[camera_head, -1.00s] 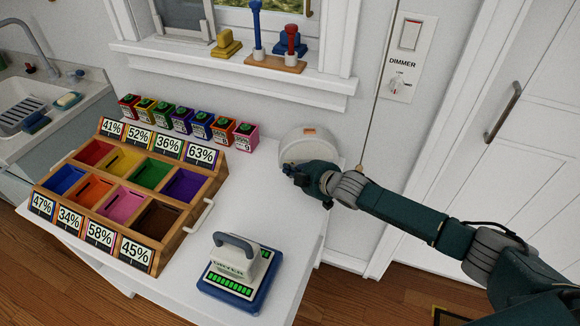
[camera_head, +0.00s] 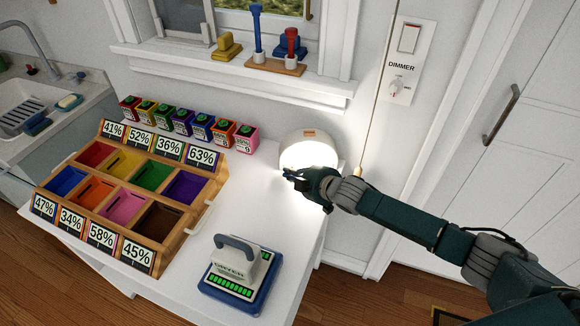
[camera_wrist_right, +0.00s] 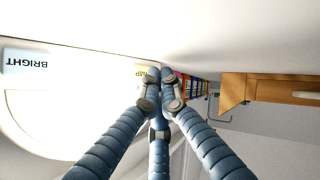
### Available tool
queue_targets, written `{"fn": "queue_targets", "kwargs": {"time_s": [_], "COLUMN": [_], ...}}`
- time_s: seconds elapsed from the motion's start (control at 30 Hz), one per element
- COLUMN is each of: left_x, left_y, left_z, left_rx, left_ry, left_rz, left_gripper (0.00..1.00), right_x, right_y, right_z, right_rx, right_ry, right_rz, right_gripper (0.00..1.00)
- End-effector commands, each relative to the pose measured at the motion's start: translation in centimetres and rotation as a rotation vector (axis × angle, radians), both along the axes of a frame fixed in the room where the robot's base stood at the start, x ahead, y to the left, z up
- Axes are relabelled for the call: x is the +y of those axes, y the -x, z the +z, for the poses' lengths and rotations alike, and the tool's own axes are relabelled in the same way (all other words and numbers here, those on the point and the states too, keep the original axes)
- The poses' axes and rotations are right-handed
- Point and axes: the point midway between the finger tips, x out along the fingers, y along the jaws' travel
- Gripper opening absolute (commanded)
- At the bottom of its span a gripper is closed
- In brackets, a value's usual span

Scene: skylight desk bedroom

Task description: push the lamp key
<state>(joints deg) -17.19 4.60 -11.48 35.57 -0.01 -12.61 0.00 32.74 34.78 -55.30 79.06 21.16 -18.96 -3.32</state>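The lamp (camera_head: 309,151) is a white rounded dome at the back right of the white table, and it glows. My right gripper (camera_head: 289,174) is at the lamp's front. In the wrist view, the fingertips of my right gripper (camera_wrist_right: 160,76) are together, empty, at that second key; whether they touch it I cannot tell. My left gripper is out of view.
A wooden tray of coloured compartments (camera_head: 207,203) with percentage cards fills the table's left side. Several small coloured boxes (camera_head: 203,126) line the back. A blue-based device (camera_head: 240,297) stands in front. A cord (camera_head: 375,110) hangs beside the wall dimmer (camera_head: 400,82).

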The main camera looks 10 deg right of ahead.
Motion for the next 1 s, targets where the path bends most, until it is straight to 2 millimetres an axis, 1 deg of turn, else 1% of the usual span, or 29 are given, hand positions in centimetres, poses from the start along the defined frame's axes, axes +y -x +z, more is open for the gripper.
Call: {"fn": "queue_targets", "kwargs": {"time_s": [0.3,0.6,0.8,1.0], "left_x": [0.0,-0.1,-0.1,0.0], "left_y": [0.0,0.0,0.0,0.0], "left_z": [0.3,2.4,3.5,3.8], "left_rx": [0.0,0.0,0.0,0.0], "left_ry": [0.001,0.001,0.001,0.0], "left_rz": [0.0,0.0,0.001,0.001], "left_gripper": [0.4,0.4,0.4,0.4], "right_x": [0.1,0.7,1.2,1.3], "right_y": [0.3,3.1,5.0,5.9], "right_z": [0.1,0.3,0.2,0.1], "right_rx": [0.0,0.002,0.001,0.0], "right_ry": [-0.002,-0.002,-0.004,-0.001], "right_rz": [0.001,0.0,0.001,0.0], "right_gripper": [0.0,0.0,0.0,0.0]}}
